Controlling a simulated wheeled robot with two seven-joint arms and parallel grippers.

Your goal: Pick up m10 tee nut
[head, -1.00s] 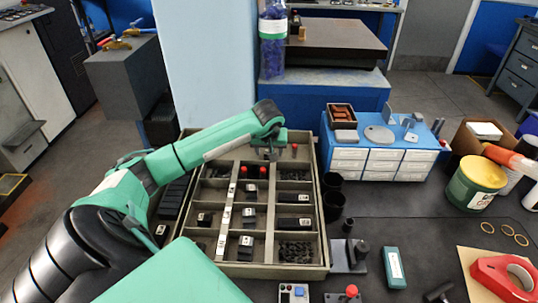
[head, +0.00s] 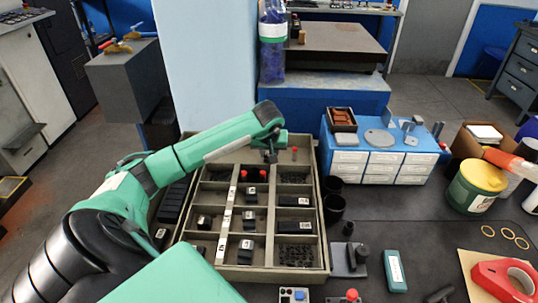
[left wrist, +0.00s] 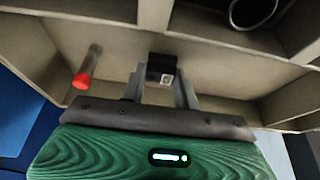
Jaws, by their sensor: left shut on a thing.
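My left gripper (head: 270,158) is over the far row of the sectioned tray (head: 322,225), reaching in from the left. In the left wrist view its two grey fingers (left wrist: 160,88) are shut on a small black block with a white label, which I take to be the m10 tee nut (left wrist: 161,68). The label is too small to read. The block sits between the fingertips, close to the tray's beige surface; I cannot tell whether it still touches it. In the head view the gripper hides the block. My right gripper is not in view.
A red-tipped pin (left wrist: 86,68) stands beside the gripper in the same compartment. Other compartments hold black blocks (head: 295,201) and small dark parts (head: 297,254). Dark cups (head: 334,207) and a blue drawer cabinet (head: 383,160) stand right of the tray.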

